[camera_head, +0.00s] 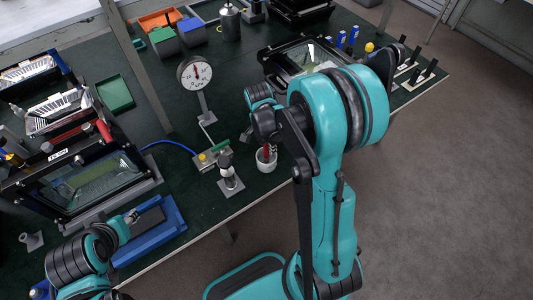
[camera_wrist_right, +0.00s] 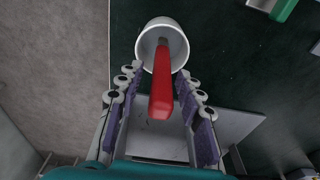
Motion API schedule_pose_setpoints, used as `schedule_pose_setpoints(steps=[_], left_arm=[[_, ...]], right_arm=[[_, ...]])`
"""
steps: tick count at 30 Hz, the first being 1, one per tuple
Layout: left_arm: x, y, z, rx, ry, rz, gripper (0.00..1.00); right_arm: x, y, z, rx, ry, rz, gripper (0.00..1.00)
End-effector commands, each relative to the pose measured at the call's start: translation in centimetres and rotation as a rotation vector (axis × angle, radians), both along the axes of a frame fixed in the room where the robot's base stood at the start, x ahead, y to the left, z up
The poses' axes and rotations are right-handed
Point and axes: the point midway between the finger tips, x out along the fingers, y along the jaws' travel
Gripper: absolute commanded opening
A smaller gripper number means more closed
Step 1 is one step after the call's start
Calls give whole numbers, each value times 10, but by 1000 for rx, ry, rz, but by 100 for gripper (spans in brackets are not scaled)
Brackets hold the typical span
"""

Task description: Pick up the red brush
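The red brush (camera_wrist_right: 161,88) stands handle-up in a white cup (camera_wrist_right: 146,43), its handle pointing toward the wrist camera and its lower end hidden in the cup. In the head view the brush (camera_head: 266,151) and the cup (camera_head: 266,164) are near the table's front edge, just below my right arm's end. My right gripper (camera_wrist_right: 158,76) is open, its fingers on either side of the red handle with a gap at each side. My left gripper (camera_head: 132,217) is at the lower left, over a blue fixture, too small to judge.
A dial gauge (camera_head: 195,73) stands behind. A black-framed floodlight housing (camera_head: 92,182) is at the left. Dark table surface (camera_head: 202,205) is free in front.

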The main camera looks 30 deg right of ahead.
Motion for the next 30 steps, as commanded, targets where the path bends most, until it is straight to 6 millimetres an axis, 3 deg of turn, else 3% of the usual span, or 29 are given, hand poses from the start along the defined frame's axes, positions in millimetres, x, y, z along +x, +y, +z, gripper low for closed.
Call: schedule_pose_setpoints(steps=[1,3,17,20,25,30], left_arm=[[0,0,0,0,0,0,40],[0,0,0,0,0,0,40],[0,0,2,0,0,0,40],[0,0,7,0,0,0,40],[0,0,20,0,0,0,40],[0,0,29,0,0,0,40]], right_arm=[[0,0,0,0,0,0,18],[0,0,0,0,0,0,0],[0,0,5,0,0,0,0],[0,0,15,0,0,0,0],[0,0,47,0,0,0,0],[-37,-5,66,0,0,-2,0]])
